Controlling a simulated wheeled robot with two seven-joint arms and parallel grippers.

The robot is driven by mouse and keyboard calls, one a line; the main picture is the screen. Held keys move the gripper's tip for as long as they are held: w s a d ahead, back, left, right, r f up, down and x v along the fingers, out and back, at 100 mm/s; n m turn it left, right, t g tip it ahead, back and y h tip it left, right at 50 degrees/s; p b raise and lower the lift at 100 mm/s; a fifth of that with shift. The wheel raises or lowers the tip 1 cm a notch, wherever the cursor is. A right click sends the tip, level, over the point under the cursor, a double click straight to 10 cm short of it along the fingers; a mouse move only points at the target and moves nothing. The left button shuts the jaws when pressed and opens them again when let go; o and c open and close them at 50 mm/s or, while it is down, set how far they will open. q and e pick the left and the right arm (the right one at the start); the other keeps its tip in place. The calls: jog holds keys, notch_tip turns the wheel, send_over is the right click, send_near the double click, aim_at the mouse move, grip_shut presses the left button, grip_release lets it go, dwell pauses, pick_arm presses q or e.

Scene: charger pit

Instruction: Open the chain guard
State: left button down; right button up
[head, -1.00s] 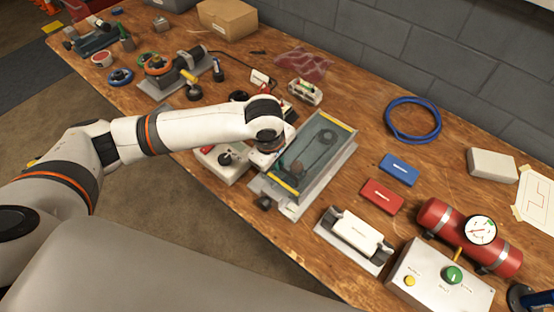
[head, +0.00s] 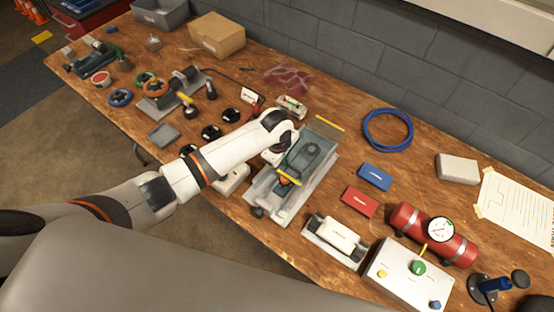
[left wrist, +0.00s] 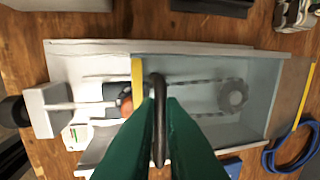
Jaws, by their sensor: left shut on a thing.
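The chain guard (head: 309,156) is a clear panel with a yellow strip at each end, over a grey open-topped housing (head: 262,196). Through it, a chain and a dark sprocket (left wrist: 233,97) show in the left wrist view. The guard's far strip (left wrist: 304,96) lies beyond the housing's far end, with wood showing through the panel. The near part of the housing is uncovered. My left gripper (left wrist: 159,100), with green fingers, is shut on a dark upright handle at the guard's near half. My right gripper is not in view.
A white part in a cradle (head: 335,236), red block (head: 359,202) and blue block (head: 374,177) lie to the right. A blue hose coil (head: 388,130) lies behind them. A red tank (head: 434,234) and button box (head: 410,272) stand at the front right.

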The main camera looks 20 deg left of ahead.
pick_arm(q)
jog(key=b, duration=0.3)
send_over(299, 150)
jog(key=s, duration=0.1)
jog(key=shift+s+a+f, duration=0.1)
jog(key=shift+s+f, duration=0.05)
jog(key=shift+s, duration=0.05)
jog(key=shift+w+d+b, duration=0.2)
jog(key=shift+w+b, duration=0.1)
jog(key=shift+w, duration=0.35)
jog(key=c, duration=1.5)
grip_release()
jog(key=r, duration=0.4)
jog(key=s+r, duration=0.1)
jog(key=r, duration=0.3)
jog(key=s+r, duration=0.1)
jog(key=r, duration=0.3)
jog(key=shift+s+a, duration=0.1)
jog(key=shift+a, duration=0.3)
